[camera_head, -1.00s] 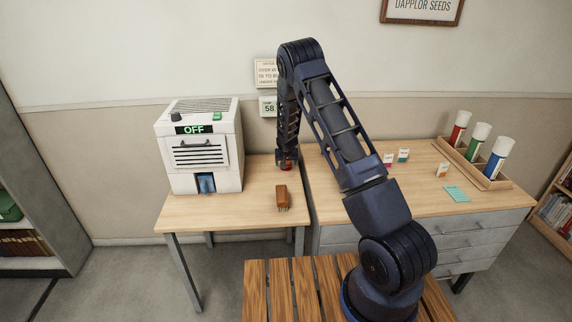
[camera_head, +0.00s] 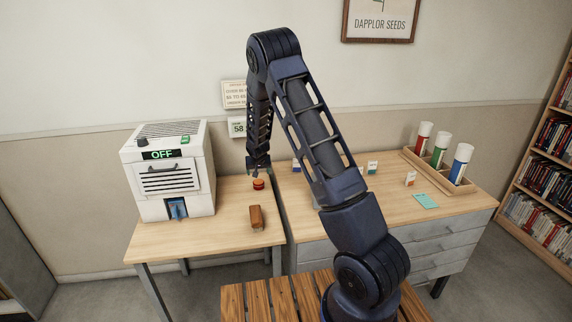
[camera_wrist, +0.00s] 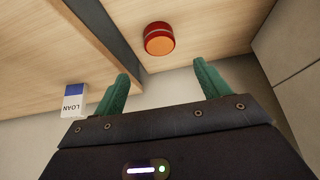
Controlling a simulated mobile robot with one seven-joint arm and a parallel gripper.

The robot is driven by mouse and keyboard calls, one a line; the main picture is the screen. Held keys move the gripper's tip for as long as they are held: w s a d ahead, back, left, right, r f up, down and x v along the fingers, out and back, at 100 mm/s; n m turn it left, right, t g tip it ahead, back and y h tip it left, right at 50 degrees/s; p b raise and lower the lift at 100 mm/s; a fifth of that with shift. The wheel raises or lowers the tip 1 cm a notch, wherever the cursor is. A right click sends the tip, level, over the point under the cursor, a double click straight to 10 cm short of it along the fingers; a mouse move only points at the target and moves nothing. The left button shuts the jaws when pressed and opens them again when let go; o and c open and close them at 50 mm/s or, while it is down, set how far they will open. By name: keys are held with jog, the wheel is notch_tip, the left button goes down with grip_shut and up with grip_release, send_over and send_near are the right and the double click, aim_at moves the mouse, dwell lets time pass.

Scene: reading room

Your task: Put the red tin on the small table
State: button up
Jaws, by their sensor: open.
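The red tin (camera_head: 258,184) stands upright on the small table (camera_head: 195,238), near its back right edge. In the wrist view the tin (camera_wrist: 158,40) shows as a short red cylinder with an orange end, beyond the fingertips and apart from them. My gripper (camera_head: 258,170) is just above the tin in the head view. In the wrist view its two green fingers (camera_wrist: 161,72) are spread with nothing between them.
A white machine (camera_head: 168,172) reading "OFF" and a brown block (camera_head: 256,217) are on the small table. A drawer desk (camera_head: 390,212) stands beside it across a narrow gap. It holds small cards, including a LOAN card (camera_wrist: 74,100), and a rack of tubes (camera_head: 440,168).

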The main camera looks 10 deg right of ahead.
jog(key=s+d+r, duration=0.4)
jog(key=s+r, duration=0.3)
jog(key=r, duration=0.2)
jog(key=s+d+r, duration=0.5)
jog(key=s+r, duration=0.1)
jog(key=r, duration=0.3)
jog(key=s+d+r, duration=0.4)
jog(key=s+r, duration=0.3)
jog(key=r, duration=0.2)
jog(key=s+d+r, duration=0.1)
jog(key=s+r, duration=0.1)
jog(key=s, duration=0.8)
jog(key=s+d+r+g, duration=0.1)
jog(key=s+d+r, duration=0.1)
jog(key=s, duration=0.8)
jog(key=s+d+r, duration=0.2)
jog(key=s+r, duration=0.1)
jog(key=s, duration=0.7)
jog(key=shift+r, duration=0.2)
